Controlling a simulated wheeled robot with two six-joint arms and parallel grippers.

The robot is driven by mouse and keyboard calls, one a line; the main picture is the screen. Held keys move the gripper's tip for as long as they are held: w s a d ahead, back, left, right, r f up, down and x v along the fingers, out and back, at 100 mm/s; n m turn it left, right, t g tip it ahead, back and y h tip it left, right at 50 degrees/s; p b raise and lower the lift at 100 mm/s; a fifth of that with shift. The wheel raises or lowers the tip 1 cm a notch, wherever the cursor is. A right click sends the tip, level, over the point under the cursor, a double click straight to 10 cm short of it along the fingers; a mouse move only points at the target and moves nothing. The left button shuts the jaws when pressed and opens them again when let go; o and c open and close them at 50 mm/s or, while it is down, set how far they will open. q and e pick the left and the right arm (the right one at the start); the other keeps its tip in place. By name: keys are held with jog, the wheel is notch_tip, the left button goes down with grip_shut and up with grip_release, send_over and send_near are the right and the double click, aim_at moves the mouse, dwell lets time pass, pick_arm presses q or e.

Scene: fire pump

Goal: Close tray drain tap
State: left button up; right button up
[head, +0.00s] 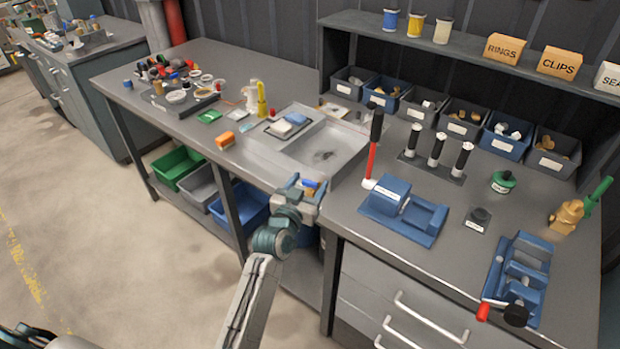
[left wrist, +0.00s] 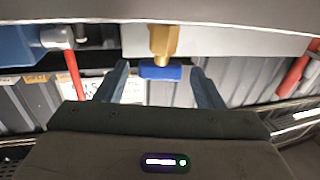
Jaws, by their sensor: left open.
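The drain tap shows in the left wrist view as a brass stem (left wrist: 163,40) with a blue handle (left wrist: 160,72) at its end. In the head view a small blue patch of the handle (head: 309,183) shows at the front edge of the grey tray (head: 345,160). My left gripper (head: 306,186) is in front of the tray. It is open, with one finger on each side of the blue handle; it also shows in the left wrist view (left wrist: 160,84). Whether the fingers touch the handle I cannot tell. My right gripper is not in view.
The workbench (head: 255,160) runs behind my left gripper. A blue bin (head: 250,205) stands on the low shelf to the left. Drawers with handles (head: 400,300) are to the right.

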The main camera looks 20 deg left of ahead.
pick_arm(q)
jog(key=shift+w+d, duration=0.1)
jog(key=shift+w, duration=0.6)
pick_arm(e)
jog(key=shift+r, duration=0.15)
pick_arm(q)
jog(key=c, duration=0.9)
jog(key=shift+c, duration=0.4)
jog(key=h+b, duration=0.1)
jog(key=b, duration=0.1)
jog(key=m+h+b, duration=0.1)
jog(key=b, duration=0.2)
jog(key=shift+f, duration=0.3)
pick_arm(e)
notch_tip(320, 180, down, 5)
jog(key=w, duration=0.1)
pick_arm(q)
jog(key=m+g+h+b, duration=0.1)
jog(key=h+b, duration=0.1)
jog(key=b, duration=0.1)
jog(key=shift+r+m+b, duration=0.2)
jog(key=shift+m+b, duration=0.15)
jog(key=shift+m, duration=0.05)
jog(key=shift+r+h, duration=0.1)
jog(key=shift+h, duration=0.2)
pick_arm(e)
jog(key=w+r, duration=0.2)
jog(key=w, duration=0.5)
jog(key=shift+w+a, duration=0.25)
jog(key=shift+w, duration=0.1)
